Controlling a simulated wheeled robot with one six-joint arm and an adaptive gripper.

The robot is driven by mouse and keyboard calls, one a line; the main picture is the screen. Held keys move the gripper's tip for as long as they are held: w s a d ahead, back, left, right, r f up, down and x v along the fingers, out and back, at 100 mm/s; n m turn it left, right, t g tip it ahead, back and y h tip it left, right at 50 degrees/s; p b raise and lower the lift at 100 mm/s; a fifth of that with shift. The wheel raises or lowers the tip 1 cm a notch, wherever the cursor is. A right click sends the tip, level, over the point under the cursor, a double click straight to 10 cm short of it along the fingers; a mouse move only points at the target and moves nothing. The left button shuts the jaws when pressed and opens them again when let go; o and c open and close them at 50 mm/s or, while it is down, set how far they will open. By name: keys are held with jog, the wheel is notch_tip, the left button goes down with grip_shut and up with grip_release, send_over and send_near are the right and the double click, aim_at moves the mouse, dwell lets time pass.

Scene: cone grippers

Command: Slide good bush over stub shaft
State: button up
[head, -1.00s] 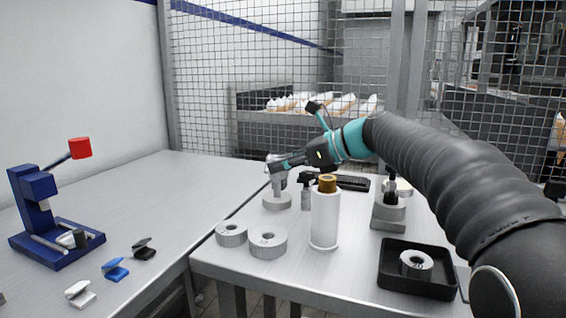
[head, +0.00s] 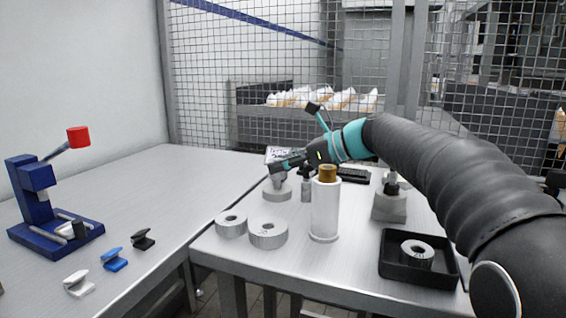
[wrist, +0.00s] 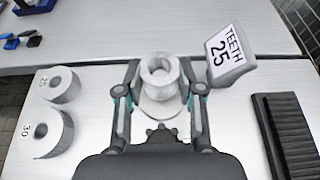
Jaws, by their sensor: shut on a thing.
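My gripper (wrist: 160,92) is shut on a grey ring-shaped bush (wrist: 160,66), with one finger on either side of it. Its bore faces the wrist camera. The bush is over a stub shaft stand whose round base (wrist: 163,107) shows below it. In the head view the stand's grey base (head: 277,192) is under my gripper (head: 276,170). The shaft is mostly hidden there, so I cannot tell how far the bush is over it.
A "TEETH 25" sign (wrist: 230,55) stands close to my right finger. Two loose rings marked 25 (wrist: 60,85) and 30 (wrist: 47,134) lie left. A white cylinder (head: 325,210), a grey block (head: 389,207) and a black tray (head: 387,276) with another ring stand nearer.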

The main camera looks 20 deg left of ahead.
jog(key=shift+f, duration=0.2)
jog(key=o, duration=1.3)
jog(key=shift+c, duration=0.2)
jog(key=v, duration=1.2)
jog(key=shift+r, duration=0.1)
